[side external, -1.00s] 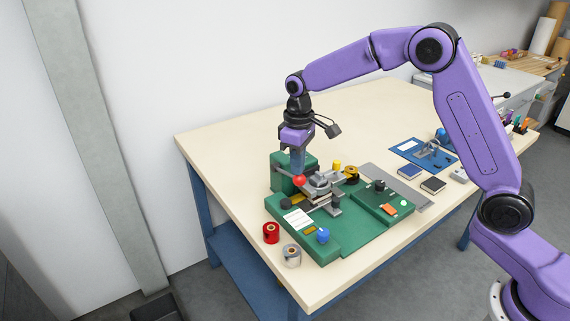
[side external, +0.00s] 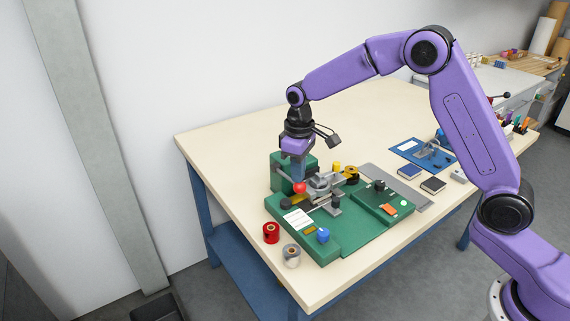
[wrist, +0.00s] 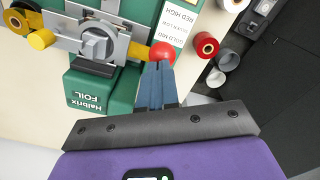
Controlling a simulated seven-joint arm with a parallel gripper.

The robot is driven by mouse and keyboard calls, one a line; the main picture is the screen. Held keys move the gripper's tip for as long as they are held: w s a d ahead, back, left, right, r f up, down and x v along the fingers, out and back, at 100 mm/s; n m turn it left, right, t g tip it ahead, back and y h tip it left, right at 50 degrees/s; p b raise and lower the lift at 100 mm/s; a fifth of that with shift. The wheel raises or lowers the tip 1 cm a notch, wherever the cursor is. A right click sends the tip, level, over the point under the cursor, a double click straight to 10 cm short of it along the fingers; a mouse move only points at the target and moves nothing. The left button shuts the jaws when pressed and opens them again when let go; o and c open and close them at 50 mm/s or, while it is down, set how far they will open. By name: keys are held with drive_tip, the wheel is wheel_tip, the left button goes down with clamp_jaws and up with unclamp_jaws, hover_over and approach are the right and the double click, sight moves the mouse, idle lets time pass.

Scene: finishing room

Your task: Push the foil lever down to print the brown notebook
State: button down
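The green foil press (side external: 337,237) stands on the near left part of the table. Its lever ends in a red ball (side external: 300,188), which also shows in the wrist view (wrist: 162,53). My gripper (side external: 299,181) points down with its fingertips at the red ball, seemingly touching its top. In the wrist view the blue-grey fingers (wrist: 158,66) are together with nothing between them. A dark brownish notebook (side external: 433,185) lies right of the press, near a navy one (side external: 409,171). Whether a notebook lies under the press head is hidden.
A red foil roll (side external: 271,233) and a silver roll (side external: 292,255) stand at the press's near left edge. A blue fixture (side external: 425,153) sits behind the notebooks. The back left of the cream table (side external: 240,138) is clear.

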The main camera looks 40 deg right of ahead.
drive_tip(key=shift+w+f, duration=0.1)
drive_tip(key=shift+f, duration=1.65)
wheel_tip(320, 180, up, 11)
drive_tip(key=shift+w+r, duration=0.2)
idle(1.5)
wheel_tip(320, 180, up, 4)
idle(0.7)
